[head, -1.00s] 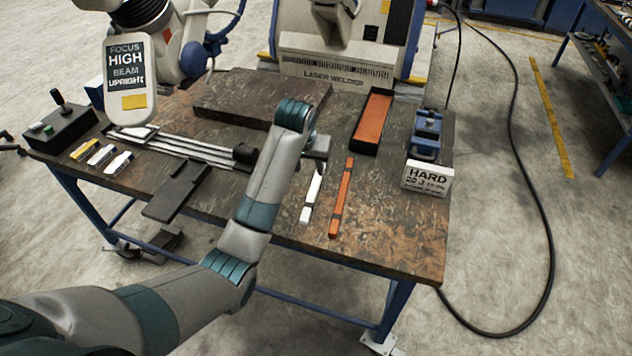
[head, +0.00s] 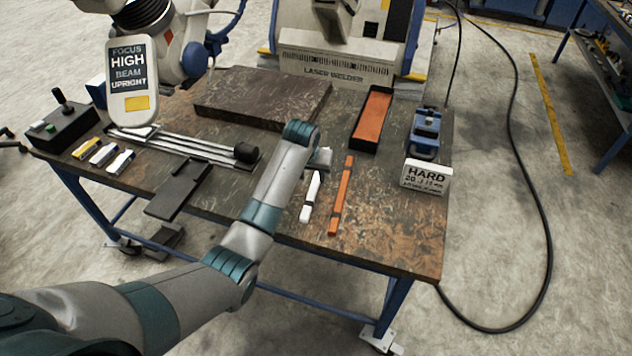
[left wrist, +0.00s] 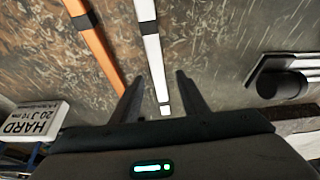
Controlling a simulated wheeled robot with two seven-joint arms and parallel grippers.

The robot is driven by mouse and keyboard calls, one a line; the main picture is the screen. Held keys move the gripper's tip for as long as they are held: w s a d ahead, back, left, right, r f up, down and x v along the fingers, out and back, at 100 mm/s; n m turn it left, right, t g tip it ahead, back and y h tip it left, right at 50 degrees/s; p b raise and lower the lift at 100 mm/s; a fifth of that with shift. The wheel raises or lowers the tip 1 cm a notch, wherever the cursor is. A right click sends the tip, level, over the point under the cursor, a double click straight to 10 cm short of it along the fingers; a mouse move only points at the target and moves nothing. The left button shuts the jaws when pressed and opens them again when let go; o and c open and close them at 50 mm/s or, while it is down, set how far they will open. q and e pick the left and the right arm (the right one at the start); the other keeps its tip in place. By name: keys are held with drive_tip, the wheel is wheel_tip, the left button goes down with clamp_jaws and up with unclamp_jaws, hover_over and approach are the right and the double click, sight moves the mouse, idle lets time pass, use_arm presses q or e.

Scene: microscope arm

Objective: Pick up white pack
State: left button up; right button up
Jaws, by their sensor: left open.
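A long white pack (head: 311,197) with dark bands lies on the brown worktable (head: 400,225), near its front edge. In the left wrist view the white pack (left wrist: 151,45) runs down between the fingers. My left gripper (left wrist: 157,88) is open and empty, its two dark fingers on either side of the pack's line. I cannot tell how high the fingers are above it. In the head view my left wrist hides the pack's far end and most of the gripper. My right gripper is not in view.
An orange bar (head: 340,195) with dark bands lies just right of the white pack. A HARD sign (head: 427,177), a blue vise (head: 424,134) and an orange-lined tray (head: 373,119) stand further right. A dark slab (head: 262,98) lies behind; metal rods (head: 185,146) lie left.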

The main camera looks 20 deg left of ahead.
sight(316, 180)
use_arm(q)
drive_tip(key=shift+w+d+f+p, duration=0.1)
drive_tip(key=shift+w+f+p, duration=0.2)
drive_tip(key=shift+w+f, duration=0.05)
drive_tip(key=x, duration=0.2)
drive_tip(key=shift+w+d+f+p, duration=0.15)
drive_tip(key=shift+w+f+p, duration=0.1)
drive_tip(key=shift+p, duration=0.15)
drive_tip(key=shift+w+f, duration=0.3)
drive_tip(key=shift+f, duration=0.4)
drive_tip(key=shift+c, duration=0.6)
clamp_jaws()
